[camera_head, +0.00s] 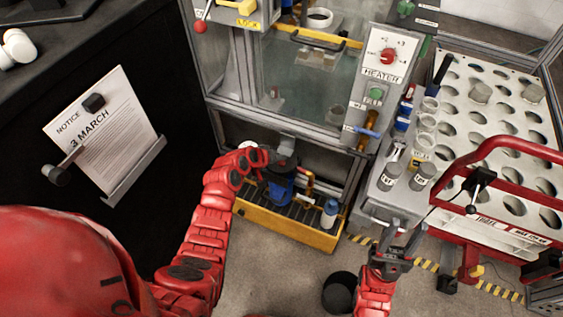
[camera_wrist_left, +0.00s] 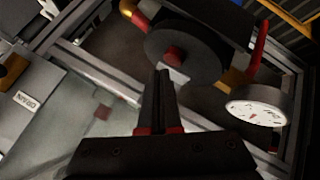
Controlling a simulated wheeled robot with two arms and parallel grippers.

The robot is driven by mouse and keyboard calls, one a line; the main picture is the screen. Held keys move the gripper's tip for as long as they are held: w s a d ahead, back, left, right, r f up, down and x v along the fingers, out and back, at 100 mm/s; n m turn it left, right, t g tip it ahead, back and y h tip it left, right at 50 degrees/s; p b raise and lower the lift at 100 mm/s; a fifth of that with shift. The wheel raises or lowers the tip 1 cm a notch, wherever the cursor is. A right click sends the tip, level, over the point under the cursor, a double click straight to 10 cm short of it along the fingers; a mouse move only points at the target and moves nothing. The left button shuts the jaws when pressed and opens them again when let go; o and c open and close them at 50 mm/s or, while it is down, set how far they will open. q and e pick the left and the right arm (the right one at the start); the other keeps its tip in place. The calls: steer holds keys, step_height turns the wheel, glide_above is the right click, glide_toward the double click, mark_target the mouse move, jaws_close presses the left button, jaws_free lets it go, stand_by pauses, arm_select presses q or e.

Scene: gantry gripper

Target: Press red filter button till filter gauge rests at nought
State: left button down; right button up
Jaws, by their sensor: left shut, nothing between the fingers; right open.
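My left gripper (camera_wrist_left: 162,74) is shut and empty, its fingertips beside a red button (camera_wrist_left: 174,54) on a round dark cap (camera_wrist_left: 190,42). I cannot tell whether the tips touch the button. A round white gauge (camera_wrist_left: 257,108) with red marks stands right of the fingers; its reading is too small and slanted to tell. In the head view my left gripper (camera_head: 287,152) is at the low bay above a blue and black filter body (camera_head: 279,188); the button is hidden there. My right gripper (camera_head: 397,246) is open near the front of the grey side panel.
The metal frame (camera_head: 285,120) runs over the bay. A white rack with holes (camera_head: 490,130) and a red handle (camera_head: 485,155) stand at right.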

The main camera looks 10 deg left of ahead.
mark_target(280, 164)
arm_select(q)
steer(key=shift+f, duration=0.4)
steer(key=shift+f+b, duration=0.5)
steer(key=shift+b, duration=0.2)
stand_by(0.3)
stand_by(0.3)
steer(key=shift+r+p, duration=0.75)
steer(key=shift+r, duration=0.2)
steer(key=shift+r+p, duration=1.85)
steer(key=shift+r, duration=0.7)
